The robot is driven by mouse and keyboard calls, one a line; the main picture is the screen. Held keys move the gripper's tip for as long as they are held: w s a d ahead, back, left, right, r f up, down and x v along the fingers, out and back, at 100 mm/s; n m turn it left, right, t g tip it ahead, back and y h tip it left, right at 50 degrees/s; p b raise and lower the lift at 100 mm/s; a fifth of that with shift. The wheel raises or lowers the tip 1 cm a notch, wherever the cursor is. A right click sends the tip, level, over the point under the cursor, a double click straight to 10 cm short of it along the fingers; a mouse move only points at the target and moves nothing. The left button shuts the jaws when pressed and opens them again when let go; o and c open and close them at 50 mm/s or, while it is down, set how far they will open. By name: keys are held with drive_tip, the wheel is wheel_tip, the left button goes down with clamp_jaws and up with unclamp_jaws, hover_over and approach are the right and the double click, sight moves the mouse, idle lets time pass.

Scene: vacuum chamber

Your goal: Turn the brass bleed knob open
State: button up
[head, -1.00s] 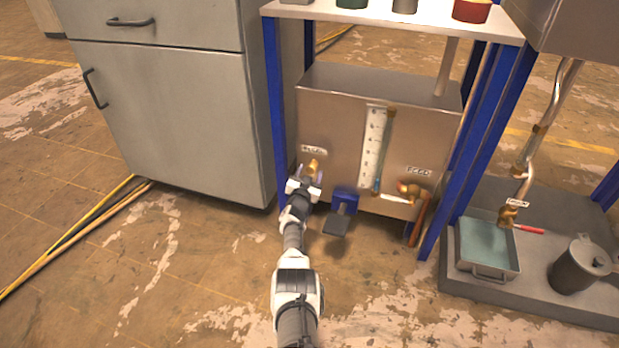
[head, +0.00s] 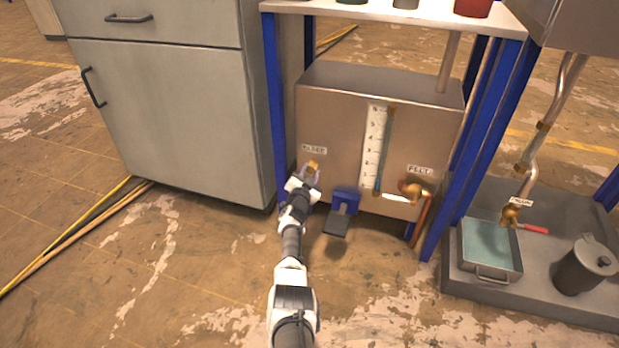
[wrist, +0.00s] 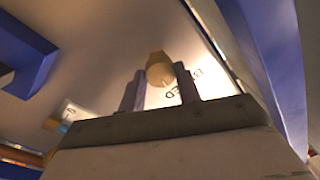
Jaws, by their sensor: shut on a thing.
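The brass bleed knob (head: 312,166) is on the front of the grey metal tank (head: 330,110), below a small white label (head: 314,149). My gripper (head: 308,173) is at the knob, with a finger on either side of it. In the wrist view the knob (wrist: 160,70) sits between the two fingers of my gripper (wrist: 163,88), which are shut on it. Part of the label's lettering shows just beside the right finger. The knob's base is partly hidden in the head view.
A blue pedal (head: 342,205) is just right of my gripper. The feed valve (head: 414,190) and a sight gauge (head: 375,150) are further right on the tank. Blue frame posts (head: 275,110) flank the tank. A grey cabinet (head: 170,120) stands at left.

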drive_tip(key=shift+m, duration=0.5)
drive_tip(key=o, duration=1)
drive_tip(key=shift+s+a+r+p, duration=0.15)
drive_tip(key=shift+s+p, duration=0.45)
drive_tip(key=shift+p, duration=0.3)
drive_tip(key=shift+f+p+v, duration=0.1)
drive_tip(key=shift+p+v, duration=2.3)
drive_tip(key=shift+v, duration=0.3)
drive_tip(key=shift+f+p+v, duration=0.15)
drive_tip(key=shift+p+v, duration=2.25)
drive_tip(key=shift+v, duration=0.3)
